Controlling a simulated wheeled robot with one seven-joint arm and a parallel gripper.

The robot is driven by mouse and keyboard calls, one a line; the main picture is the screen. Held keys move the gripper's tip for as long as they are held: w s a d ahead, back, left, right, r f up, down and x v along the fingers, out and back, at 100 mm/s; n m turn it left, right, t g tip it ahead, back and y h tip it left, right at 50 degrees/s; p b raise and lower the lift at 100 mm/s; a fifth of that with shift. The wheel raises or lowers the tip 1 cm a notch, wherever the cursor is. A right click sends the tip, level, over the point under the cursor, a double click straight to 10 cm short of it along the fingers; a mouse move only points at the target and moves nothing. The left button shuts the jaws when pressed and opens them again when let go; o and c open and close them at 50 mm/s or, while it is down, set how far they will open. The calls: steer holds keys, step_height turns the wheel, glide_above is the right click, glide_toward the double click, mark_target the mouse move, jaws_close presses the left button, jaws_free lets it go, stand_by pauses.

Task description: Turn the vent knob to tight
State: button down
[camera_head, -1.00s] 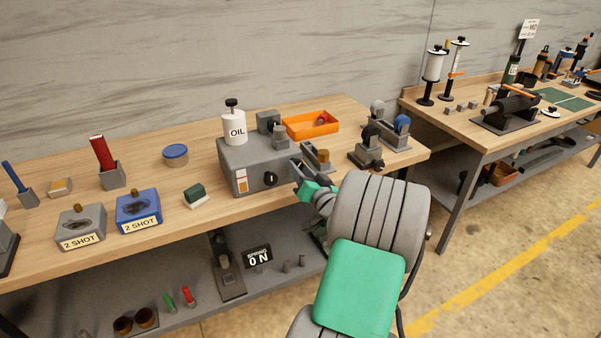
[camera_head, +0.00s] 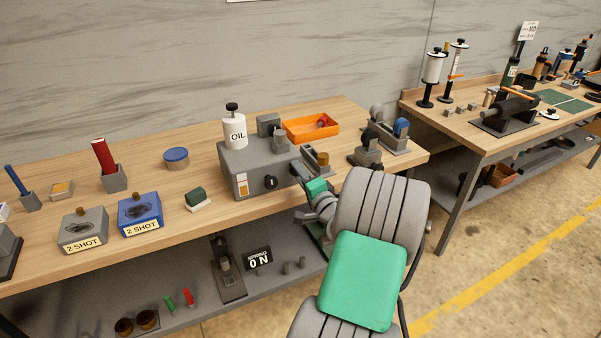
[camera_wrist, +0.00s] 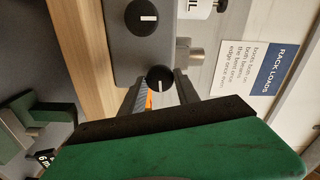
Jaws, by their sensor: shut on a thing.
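A grey box (camera_head: 232,160) stands on the bench, with a black knob (camera_head: 271,182) on its front; this knob also shows in the wrist view (camera_wrist: 146,17), its white mark lying sideways. In the wrist view a second black knob (camera_wrist: 160,78) with an upright white mark sits between the fingertips of my gripper (camera_wrist: 161,88). My gripper is shut on this knob. No label tells which knob is the vent.
A white oil bottle (camera_head: 234,131) stands on the box's back left. An orange tray (camera_head: 298,133) is behind it. A green-topped block (camera_head: 196,197) lies left of the box.

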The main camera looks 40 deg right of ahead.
steer(key=shift+m, duration=0.3)
stand_by(0.4)
steer(key=c, duration=0.9)
jaws_free()
steer(key=b+v, duration=0.1)
steer(key=v, duration=0.7)
